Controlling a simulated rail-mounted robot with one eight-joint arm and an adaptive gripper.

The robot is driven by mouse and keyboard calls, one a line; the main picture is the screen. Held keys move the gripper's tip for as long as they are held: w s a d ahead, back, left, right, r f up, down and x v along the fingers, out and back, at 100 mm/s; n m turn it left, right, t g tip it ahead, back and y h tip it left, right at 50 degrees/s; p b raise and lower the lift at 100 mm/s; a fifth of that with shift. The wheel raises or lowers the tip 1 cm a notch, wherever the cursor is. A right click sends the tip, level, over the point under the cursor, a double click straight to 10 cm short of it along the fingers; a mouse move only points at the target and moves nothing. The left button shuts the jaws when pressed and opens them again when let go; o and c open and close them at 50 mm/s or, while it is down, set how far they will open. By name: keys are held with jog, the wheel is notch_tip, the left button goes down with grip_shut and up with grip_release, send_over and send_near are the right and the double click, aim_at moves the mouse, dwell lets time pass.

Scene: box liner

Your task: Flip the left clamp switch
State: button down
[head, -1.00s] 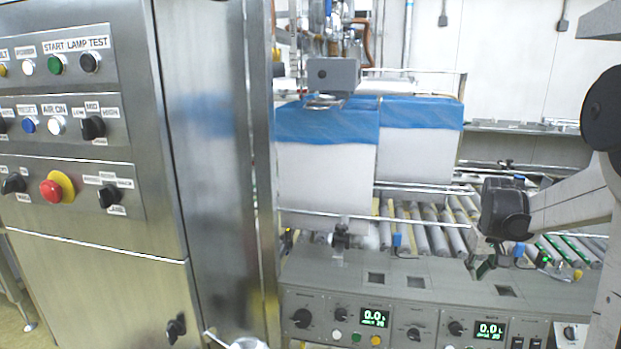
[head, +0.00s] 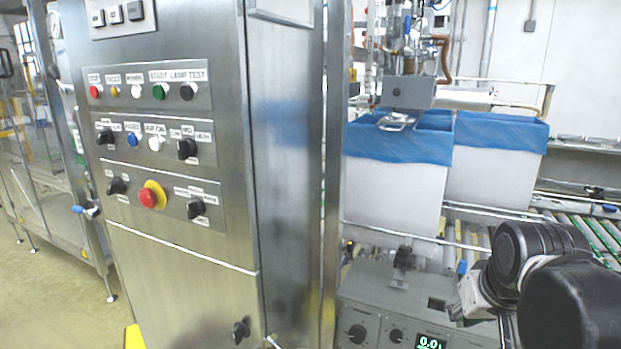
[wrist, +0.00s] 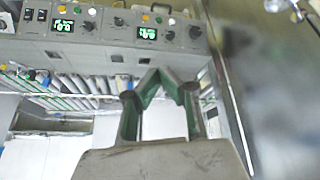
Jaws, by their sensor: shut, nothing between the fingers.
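My gripper (wrist: 167,82) shows in the wrist view with its green-edged fingers drawn together and nothing between them. The grey control console (wrist: 95,48) fills the top of that view, apart from the fingertips. A pair of small black switches (wrist: 35,15) sits at its left end there. Their labels are too small to read, so I cannot tell which one is the left clamp switch. In the head view the console (head: 385,290) stands at the lower right, with black knobs (head: 357,332). My arm hides its right part, and the fingers cannot be made out there.
A tall steel cabinet (head: 285,180) with knobs and a red emergency button (head: 149,197) stands left of the console. Behind the console are a roller conveyor (head: 600,235) and two white boxes with blue liners (head: 400,140) (head: 497,130). A floor area (head: 70,280) at left looks clear.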

jog(key=s+a+n+t+y+p, duration=0.1)
jog(key=s+a, duration=0.5)
jog(key=shift+s+a+p, duration=0.2)
jog(key=shift+a+p, duration=0.1)
